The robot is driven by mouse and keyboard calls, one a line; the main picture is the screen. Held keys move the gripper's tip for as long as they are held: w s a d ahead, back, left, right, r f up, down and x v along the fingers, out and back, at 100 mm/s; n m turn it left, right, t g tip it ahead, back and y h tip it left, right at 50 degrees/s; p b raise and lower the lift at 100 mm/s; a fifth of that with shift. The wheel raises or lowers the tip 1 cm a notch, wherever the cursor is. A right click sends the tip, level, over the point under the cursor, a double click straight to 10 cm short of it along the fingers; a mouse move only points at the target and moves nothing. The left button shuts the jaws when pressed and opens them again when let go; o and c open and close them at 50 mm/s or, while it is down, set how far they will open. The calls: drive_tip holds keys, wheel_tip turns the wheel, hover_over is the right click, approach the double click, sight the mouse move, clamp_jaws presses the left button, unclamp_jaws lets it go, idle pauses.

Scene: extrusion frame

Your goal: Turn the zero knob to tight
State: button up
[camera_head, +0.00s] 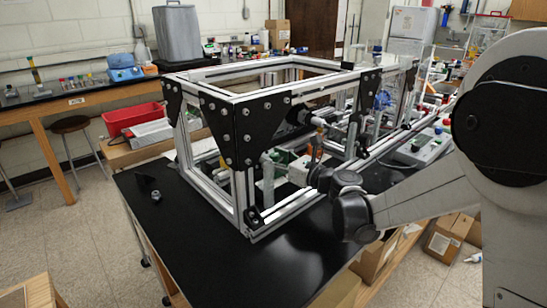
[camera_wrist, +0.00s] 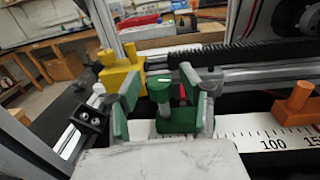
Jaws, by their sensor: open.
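A green knob (camera_wrist: 160,88) with a white line on its top stands upright on a green block (camera_wrist: 178,120) in the wrist view. No label shows whether it is the zero knob. My gripper (camera_wrist: 162,80) is open, with one finger to the left of the green knob and one to the right. I cannot tell whether either finger touches it. A small red piece (camera_wrist: 184,92) shows just right of the knob. In the head view my arm reaches into the extrusion frame (camera_head: 240,195), and the knob cannot be made out there.
A yellow block (camera_wrist: 119,76) stands left of my gripper, and an orange block (camera_wrist: 296,106) stands at the right. A white scale (camera_wrist: 255,132) with numbers runs below them. A black ribbed rod (camera_wrist: 250,53) and metal rails pass close behind. The black tabletop (camera_head: 210,250) is mostly clear in front.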

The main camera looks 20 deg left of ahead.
clamp_jaws()
drive_tip(key=shift+s+m+t+h, duration=0.1)
drive_tip(key=shift+m+t+h, duration=0.25)
drive_tip(key=shift+t, duration=0.25)
drive_tip(key=shift+f+m+t+h+b, duration=0.1)
drive_tip(key=shift+m+t+h+b, duration=0.35)
drive_tip(key=shift+m+t, duration=0.3)
drive_tip(key=shift+m+t+h+b, duration=0.65)
drive_tip(key=shift+m+t+h, duration=1.15)
drive_tip(key=shift+t+h, duration=0.35)
drive_tip(key=shift+d+h, duration=0.1)
drive_tip(key=shift+h, duration=0.15)
unclamp_jaws()
